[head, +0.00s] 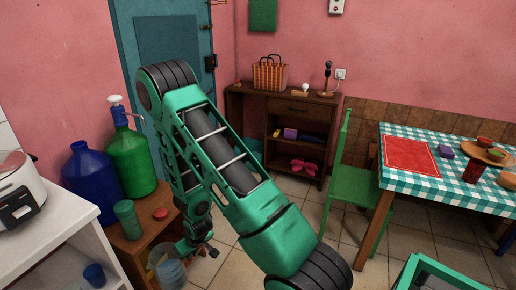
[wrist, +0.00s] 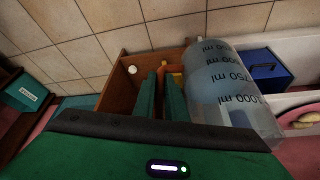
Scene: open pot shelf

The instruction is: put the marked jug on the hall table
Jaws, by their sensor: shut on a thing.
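The marked jug (wrist: 225,85) is clear and bluish with dark ml marks, and fills the right of centre in the wrist view. In the head view the jug (head: 172,273) is low at the left, in front of the low wooden cabinet. My gripper (wrist: 161,92) is shut on the jug at its handle side; the exact grip is partly hidden by the fingers. In the head view my gripper (head: 196,245) is just above and right of the jug. The hall table (head: 310,100) is the brown wooden piece against the back wall, with open shelves.
On the hall table are a checked basket (head: 269,74), a small white-topped object (head: 305,88) and a dark stand (head: 327,80). Bare top shows between them. A green chair (head: 350,185) and a dining table (head: 450,185) stand to the right. Large bottles (head: 130,160) stand left.

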